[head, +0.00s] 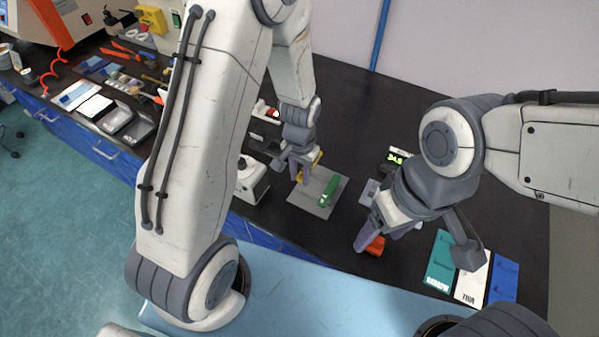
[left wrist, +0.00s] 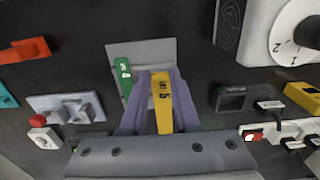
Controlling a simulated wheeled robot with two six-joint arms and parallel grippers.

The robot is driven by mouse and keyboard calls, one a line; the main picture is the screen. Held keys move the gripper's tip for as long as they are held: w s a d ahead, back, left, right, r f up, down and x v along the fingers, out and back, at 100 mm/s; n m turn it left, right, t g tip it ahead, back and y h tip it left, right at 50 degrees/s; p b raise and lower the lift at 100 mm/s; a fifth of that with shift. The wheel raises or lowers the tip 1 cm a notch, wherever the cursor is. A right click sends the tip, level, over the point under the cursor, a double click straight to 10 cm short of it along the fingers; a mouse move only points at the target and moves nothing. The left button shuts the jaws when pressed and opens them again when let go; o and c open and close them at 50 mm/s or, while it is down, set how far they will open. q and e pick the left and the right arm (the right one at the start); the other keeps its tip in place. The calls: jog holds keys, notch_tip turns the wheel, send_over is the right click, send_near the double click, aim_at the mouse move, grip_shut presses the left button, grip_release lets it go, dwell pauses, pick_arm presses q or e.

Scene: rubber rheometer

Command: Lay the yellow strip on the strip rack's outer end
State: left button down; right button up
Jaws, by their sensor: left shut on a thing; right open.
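The yellow strip (left wrist: 162,102), with dark marks on it, is held between the purple fingers of my left gripper (left wrist: 158,108). It shows only partly in the head view (head: 317,158). The flat grey plate that looks like the strip rack (head: 308,200) lies on the dark bench, and it also shows in the left wrist view (left wrist: 152,50). A green strip (head: 329,190) lies on one side of it. My left gripper (head: 302,174) is over the plate's far edge; I cannot tell whether the yellow strip touches it. My right gripper (head: 381,240) is open, right of the plate.
A red block (head: 376,246) is beside my right gripper. A small display (head: 396,158) stands behind it. Green, white and blue mats (head: 472,271) lie at the right. In the left wrist view a power strip (left wrist: 285,133) and a dial unit (left wrist: 270,30) are at the right.

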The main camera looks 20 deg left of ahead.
pick_arm(q)
jog(key=shift+s+f, duration=0.1)
jog(key=shift+s, duration=0.05)
jog(key=shift+f, duration=0.25)
jog(key=shift+f+b, duration=2.15)
jog(key=shift+f, duration=0.45)
jog(key=shift+f+b, duration=0.45)
jog(key=shift+f, duration=0.15)
jog(key=c, duration=0.6)
grip_release()
jog(key=shift+o, duration=0.2)
jog(key=shift+r, duration=0.1)
notch_tip(320, 180, up, 10)
jog(key=shift+r, duration=0.2)
